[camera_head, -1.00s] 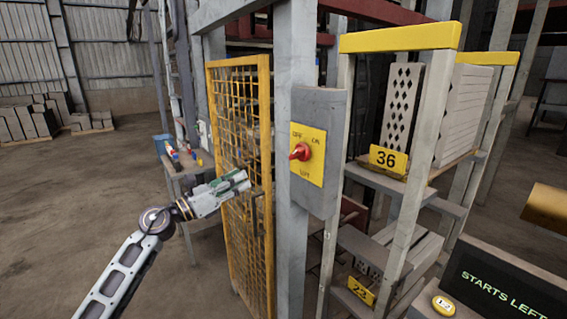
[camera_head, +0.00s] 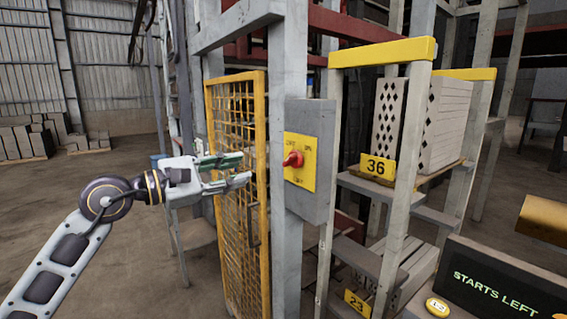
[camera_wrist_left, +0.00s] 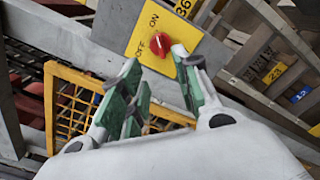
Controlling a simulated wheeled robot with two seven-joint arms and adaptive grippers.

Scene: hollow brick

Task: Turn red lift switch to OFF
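The red lift switch (camera_head: 292,159) is a red knob on a yellow plate (camera_head: 304,172), fixed to a grey box (camera_head: 318,200) on a post. In the left wrist view the red knob (camera_wrist_left: 160,43) shows beside the words ON and OFF; I cannot tell exactly which way it points. My left gripper (camera_head: 243,168) is to the left of the switch, in front of the yellow mesh gate, with its fingers toward the box. In the left wrist view this gripper (camera_wrist_left: 157,60) is open and empty, with the knob beyond and between its fingertips. My right gripper is not in view.
The yellow mesh gate (camera_head: 222,140) stands just left of the post. A rack with hollow bricks (camera_head: 445,125) and a 36 sign (camera_head: 377,166) is to the right. A panel reading STARTS LEFT (camera_head: 500,285) is at the lower right. Open floor lies at the left.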

